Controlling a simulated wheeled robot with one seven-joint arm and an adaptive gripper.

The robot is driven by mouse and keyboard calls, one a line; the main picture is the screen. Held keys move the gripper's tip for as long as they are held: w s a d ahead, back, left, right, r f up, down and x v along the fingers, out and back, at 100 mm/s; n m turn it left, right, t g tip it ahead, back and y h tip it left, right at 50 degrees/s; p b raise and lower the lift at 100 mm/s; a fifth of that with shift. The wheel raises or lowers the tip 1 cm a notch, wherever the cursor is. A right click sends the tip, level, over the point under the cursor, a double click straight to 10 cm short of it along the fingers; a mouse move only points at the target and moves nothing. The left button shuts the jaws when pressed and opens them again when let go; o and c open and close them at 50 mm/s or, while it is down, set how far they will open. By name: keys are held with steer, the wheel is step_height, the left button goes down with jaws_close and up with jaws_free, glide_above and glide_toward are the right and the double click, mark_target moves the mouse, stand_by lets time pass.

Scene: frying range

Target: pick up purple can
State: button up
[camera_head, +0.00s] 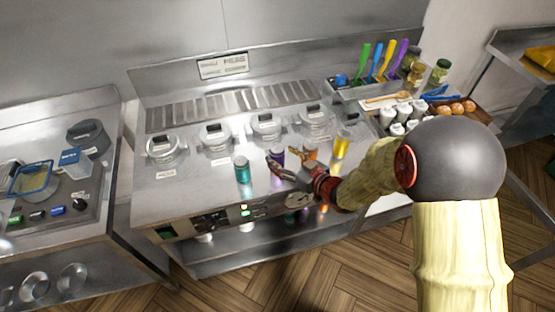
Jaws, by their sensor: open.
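The purple can (277,155) stands upright on the steel frying counter, between a teal can on its left and an orange can on its right. My gripper (283,161) is open right at the purple can, with one finger showing in front of it and the other by its right side. The fingers hide the can's lower part. I cannot tell whether they touch it.
The teal can (242,170), orange can (310,151) and yellow container (342,144) stand close by on the counter (185,195). Several lidded wells (215,137) line the back. A utensil rack (345,95) and white bottles (387,118) are at right.

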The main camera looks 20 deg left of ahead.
steer(key=x, duration=0.3)
steer(key=shift+w+a, duration=0.1)
steer(key=shift+a, duration=0.1)
steer(key=c, duration=0.3)
steer(key=c, duration=1.2)
steer(key=shift+r, duration=0.1)
